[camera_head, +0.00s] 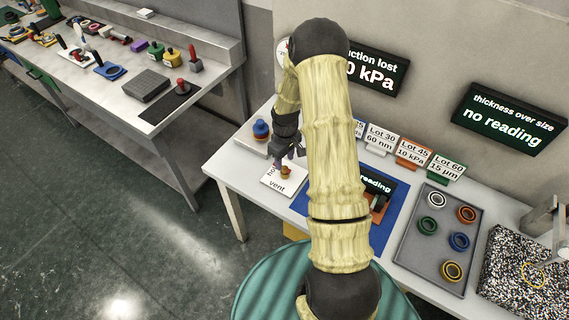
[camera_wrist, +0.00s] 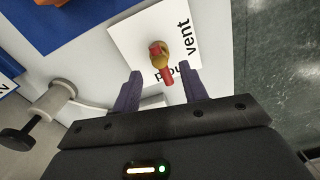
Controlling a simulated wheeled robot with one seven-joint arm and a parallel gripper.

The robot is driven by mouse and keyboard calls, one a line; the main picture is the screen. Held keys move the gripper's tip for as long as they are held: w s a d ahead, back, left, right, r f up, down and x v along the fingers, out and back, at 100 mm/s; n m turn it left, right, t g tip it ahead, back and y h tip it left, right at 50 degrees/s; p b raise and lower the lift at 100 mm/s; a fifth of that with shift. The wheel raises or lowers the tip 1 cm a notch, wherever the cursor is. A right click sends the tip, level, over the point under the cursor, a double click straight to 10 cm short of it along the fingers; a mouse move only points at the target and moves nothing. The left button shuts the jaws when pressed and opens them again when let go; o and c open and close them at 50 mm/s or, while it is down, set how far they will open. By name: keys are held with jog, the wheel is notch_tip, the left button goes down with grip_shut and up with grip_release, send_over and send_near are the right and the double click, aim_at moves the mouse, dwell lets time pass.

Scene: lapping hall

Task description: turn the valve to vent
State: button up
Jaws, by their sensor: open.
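The valve (camera_wrist: 159,50) is a small brass body with a red lever on a white plate (camera_wrist: 142,35). It also shows small in the head view (camera_head: 285,171), just below my gripper. The plate carries the word "vent" along one edge and a second word, partly covered by the lever. In the wrist view the lever points toward my gripper and away from "vent", over the second word. My gripper (camera_wrist: 160,75) is open, with its two purple fingers on either side of the lever. I cannot tell whether either finger touches it.
A dark sign (camera_head: 376,72) reads "...uction lost", "0 kPa". A second sign (camera_head: 510,118) reads "no reading". A blue mat (camera_head: 390,225), lot cards and a grey tray (camera_head: 410,245) of several rings are right of the valve. A blue-topped object (camera_head: 261,130) stands behind left.

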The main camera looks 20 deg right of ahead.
aim_at(284, 168)
jog(key=shift+f, duration=1.9)
grip_shut()
